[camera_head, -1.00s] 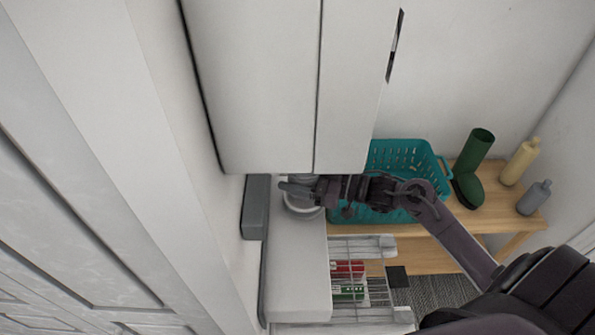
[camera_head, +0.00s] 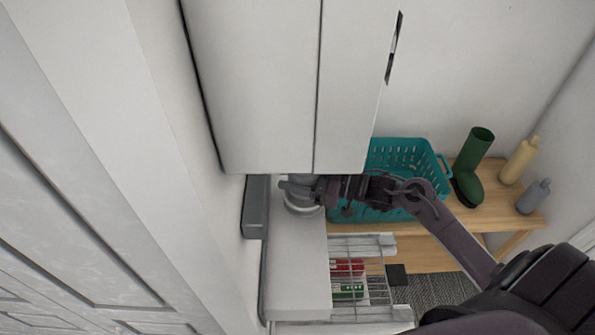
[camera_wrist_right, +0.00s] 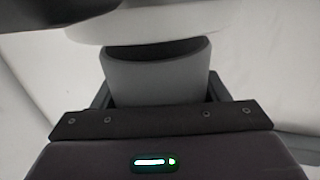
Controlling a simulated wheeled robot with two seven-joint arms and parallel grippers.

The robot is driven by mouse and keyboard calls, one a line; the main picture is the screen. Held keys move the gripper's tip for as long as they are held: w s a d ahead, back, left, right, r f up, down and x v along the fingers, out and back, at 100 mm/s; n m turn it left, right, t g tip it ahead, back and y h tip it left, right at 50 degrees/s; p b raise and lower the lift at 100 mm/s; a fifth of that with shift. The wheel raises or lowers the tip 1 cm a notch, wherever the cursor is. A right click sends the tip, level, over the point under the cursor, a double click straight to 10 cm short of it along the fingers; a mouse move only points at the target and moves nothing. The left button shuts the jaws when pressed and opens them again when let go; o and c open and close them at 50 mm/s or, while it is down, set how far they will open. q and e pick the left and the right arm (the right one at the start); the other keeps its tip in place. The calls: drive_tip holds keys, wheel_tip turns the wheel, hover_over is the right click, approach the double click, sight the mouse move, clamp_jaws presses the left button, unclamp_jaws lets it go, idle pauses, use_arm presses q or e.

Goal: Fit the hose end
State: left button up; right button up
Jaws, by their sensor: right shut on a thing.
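My right gripper (camera_head: 318,188) is at the end of the arm that comes in from the right, just below the white cabinet. In the right wrist view it is shut on a grey round tube end (camera_wrist_right: 158,80), which I take for the hose end. A white round rim (camera_wrist_right: 150,28) lies right at the tube's far end; I cannot tell whether the tube is seated in it or only close to it. In the head view a pale round fitting (camera_head: 299,208) shows under the gripper, above the white ledge. The hose is mostly hidden. My left gripper is out of view.
A white cabinet (camera_head: 258,90) hangs close above the gripper. The white ledge (camera_head: 298,270) is below, beside a wire basket (camera_head: 375,268) with red and green packs. A teal basket (camera_head: 425,160), green boot (camera_head: 472,170) and bottles (camera_head: 520,160) stand on a wooden bench.

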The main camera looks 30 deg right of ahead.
idle(0.3)
drive_tip(key=shift+f+b, duration=1.15)
drive_tip(key=shift+f, duration=0.8)
drive_tip(key=o, duration=0.9)
drive_tip(key=shift+o, duration=1.2)
drive_tip(key=shift+f, duration=0.1)
drive_tip(key=shift+s, duration=0.1)
